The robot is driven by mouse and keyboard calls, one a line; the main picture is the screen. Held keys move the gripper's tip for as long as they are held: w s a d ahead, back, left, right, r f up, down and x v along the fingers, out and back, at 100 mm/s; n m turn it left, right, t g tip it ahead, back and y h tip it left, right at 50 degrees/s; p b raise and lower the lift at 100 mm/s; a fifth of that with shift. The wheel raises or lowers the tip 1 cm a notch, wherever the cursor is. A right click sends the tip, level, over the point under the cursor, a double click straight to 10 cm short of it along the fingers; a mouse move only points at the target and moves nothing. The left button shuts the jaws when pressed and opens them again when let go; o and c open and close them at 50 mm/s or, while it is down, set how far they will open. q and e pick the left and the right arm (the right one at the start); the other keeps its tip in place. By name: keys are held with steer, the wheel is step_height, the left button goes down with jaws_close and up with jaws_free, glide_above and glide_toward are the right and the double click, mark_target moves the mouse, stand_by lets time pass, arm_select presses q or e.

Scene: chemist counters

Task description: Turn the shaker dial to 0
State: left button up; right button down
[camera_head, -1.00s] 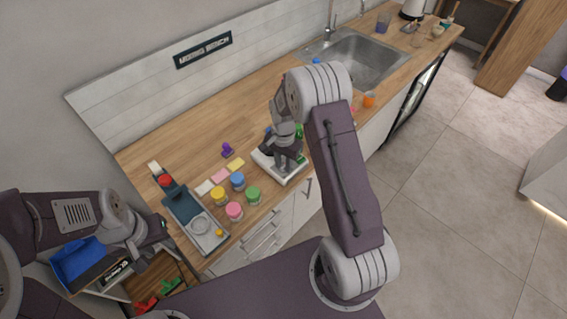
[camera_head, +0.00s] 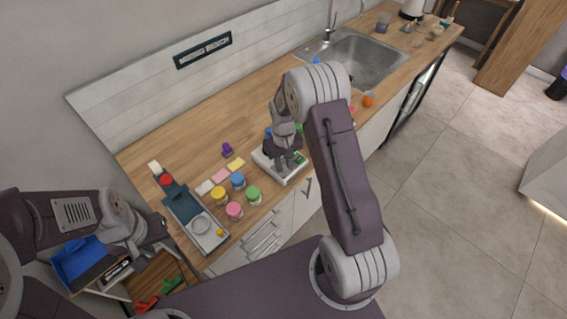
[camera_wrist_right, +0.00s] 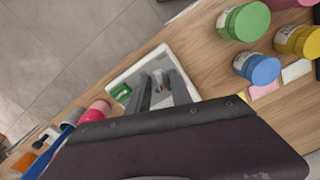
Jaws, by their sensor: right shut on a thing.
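The white shaker (camera_head: 265,160) sits on the wooden counter, partly covered by my right gripper. In the right wrist view, the shaker (camera_wrist_right: 185,68) shows a small green display (camera_wrist_right: 121,92) at its left. My right gripper (camera_head: 285,165) points down at the shaker's top. In the right wrist view its fingers (camera_wrist_right: 162,85) are closed around the small grey dial (camera_wrist_right: 158,76), which is mostly hidden; its setting cannot be read. My left gripper (camera_head: 160,232) hangs at the left, away from the shaker, and its jaws are too small to tell.
Jars with blue (camera_head: 238,180), green (camera_head: 253,194), yellow (camera_head: 219,194) and pink (camera_head: 234,210) lids stand left of the shaker. A blue-grey device (camera_head: 186,206) with a round plate is further left. A sink (camera_head: 365,60) lies behind. Bare counter (camera_head: 190,135) lies toward the wall.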

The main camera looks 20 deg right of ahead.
mark_target(283, 166)
steer(key=shift+w+n, duration=0.1)
steer(key=shift+n, duration=2.1)
steer(key=c, duration=1.2)
jaws_free()
steer(key=shift+o, duration=0.2)
step_height(283, 166, up, 9)
steer(key=b, duration=0.1)
